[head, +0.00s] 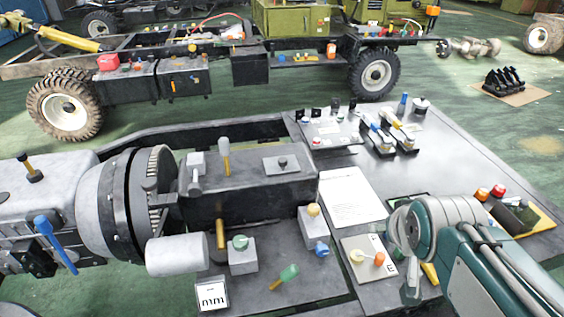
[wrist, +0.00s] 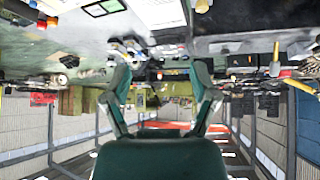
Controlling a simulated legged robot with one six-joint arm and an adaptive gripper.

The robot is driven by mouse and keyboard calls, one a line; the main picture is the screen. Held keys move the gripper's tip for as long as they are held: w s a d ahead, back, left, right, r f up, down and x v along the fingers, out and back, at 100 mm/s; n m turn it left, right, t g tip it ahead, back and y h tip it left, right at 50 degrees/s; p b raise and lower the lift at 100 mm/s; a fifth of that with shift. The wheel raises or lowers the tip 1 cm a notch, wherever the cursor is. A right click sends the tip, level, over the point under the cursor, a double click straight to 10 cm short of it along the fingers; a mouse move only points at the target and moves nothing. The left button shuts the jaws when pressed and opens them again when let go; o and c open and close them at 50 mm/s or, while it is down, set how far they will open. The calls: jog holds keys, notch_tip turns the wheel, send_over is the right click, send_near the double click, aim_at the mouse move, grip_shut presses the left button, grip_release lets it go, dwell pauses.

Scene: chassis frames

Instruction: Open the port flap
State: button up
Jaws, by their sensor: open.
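I cannot tell for sure which part is the port flap. A flat grey plate with a small dark knob (head: 282,164) lies on top of the long dark housing (head: 255,195) in the head view. A light panel with a yellow and an orange knob (head: 370,256) lies on the bench beside my arm. My gripper (wrist: 161,72) shows in the wrist view with its two teal fingers apart and nothing between them. In the head view my arm comes in from the lower right, and the fingertips are not clear there. The wrist view appears upside down.
A dark bench (head: 450,140) carries a white sheet (head: 350,196), blue-and-yellow handled clamps (head: 379,138) and red and orange buttons (head: 490,191). A large grey drum-shaped assembly (head: 110,205) stands at the left. Another wheeled chassis (head: 180,80) stands behind. Green floor lies between them.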

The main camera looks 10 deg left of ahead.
jog(key=w+a+f+n+t, duration=0.1)
jog(key=w+a+f+t, duration=0.15)
jog(key=w, duration=0.95)
jog(key=n+t+y, duration=0.3)
jog(key=t+y, duration=0.1)
jog(key=y, duration=0.1)
send_near(285, 164)
jog(key=d+r, duration=0.4)
jog(key=d, duration=0.4)
jog(key=w+a+f+n+y, duration=0.2)
jog(key=a+f+y, duration=0.3)
jog(key=a+f, duration=0.15)
jog(key=shift+t, duration=0.45)
jog(key=x, duration=1)
jog(key=shift+w+a+f, duration=0.1)
grip_shut()
